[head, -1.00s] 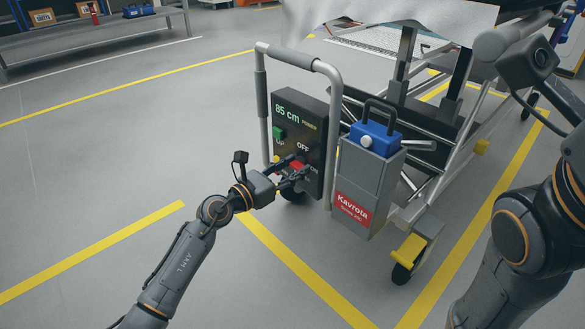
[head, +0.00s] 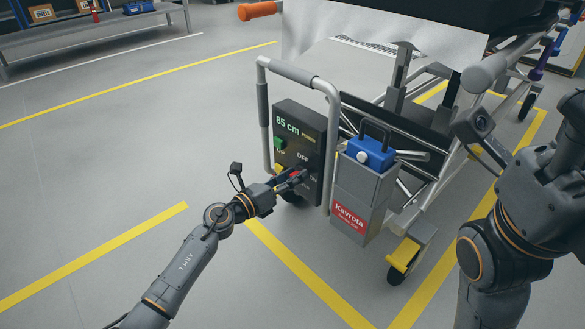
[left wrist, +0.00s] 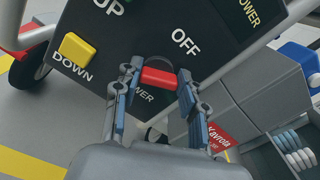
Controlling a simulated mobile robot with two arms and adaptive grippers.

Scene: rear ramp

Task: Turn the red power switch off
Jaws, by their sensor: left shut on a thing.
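The red power switch (left wrist: 159,77) sits on the dark control panel (head: 287,118) of the cart, with OFF printed above and to its right in the left wrist view. My left gripper (left wrist: 159,73) has its two blue-padded fingers on either side of the switch, shut on it. In the head view my left gripper (head: 295,176) reaches the lower part of the panel and its fingers cover most of the switch. I cannot tell which way the switch is turned. My right arm stands at the right edge; its gripper fingers do not show.
A yellow DOWN button (left wrist: 76,48) is close to the switch, with a green UP button (head: 280,144) above. A grey handle frame (head: 262,90) surrounds the panel. A grey box (head: 358,190) with a blue battery (head: 368,152) stands right of it. The floor at left is clear.

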